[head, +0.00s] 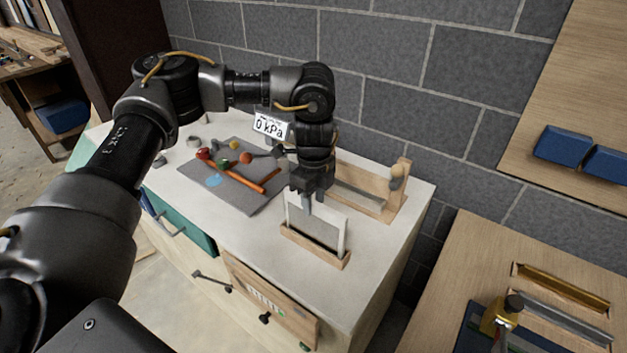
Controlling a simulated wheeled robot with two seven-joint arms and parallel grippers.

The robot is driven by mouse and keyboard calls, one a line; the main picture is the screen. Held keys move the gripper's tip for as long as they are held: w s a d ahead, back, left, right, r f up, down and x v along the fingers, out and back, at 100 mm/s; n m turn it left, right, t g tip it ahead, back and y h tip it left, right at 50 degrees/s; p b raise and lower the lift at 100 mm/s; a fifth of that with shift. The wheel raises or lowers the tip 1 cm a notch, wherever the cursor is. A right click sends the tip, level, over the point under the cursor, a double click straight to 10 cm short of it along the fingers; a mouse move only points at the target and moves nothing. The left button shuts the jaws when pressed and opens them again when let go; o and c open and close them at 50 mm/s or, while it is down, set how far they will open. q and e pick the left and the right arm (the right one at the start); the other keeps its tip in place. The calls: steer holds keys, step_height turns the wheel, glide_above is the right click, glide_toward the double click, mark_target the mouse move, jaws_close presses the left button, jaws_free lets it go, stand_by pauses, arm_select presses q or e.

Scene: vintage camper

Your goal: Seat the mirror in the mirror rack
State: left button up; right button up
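The mirror (328,234) is a flat panel with a pale frame and grey face, standing about upright in the head view. Its lower edge is at the mirror rack (315,250), a low wooden holder on the white counter. The rack's front lip hides the mirror's bottom edge, so I cannot tell whether it rests fully on the base. My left gripper (308,206) points down from above and is shut on the mirror's upper edge; one finger shows in front of the face. My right gripper is not in view.
Behind the gripper stands a wooden frame with a round knob (397,183). A grey mat (240,199) at left holds an orange-handled tool and several small coloured items. A brick wall closes off the back. The counter is clear right of the rack.

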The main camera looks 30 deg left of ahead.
arm_select(q)
step_height(320, 180, up, 11)
steer(key=b, duration=0.1)
steer(key=shift+f+b, duration=0.2)
steer(key=shift+b, duration=0.1)
stand_by(0.4)
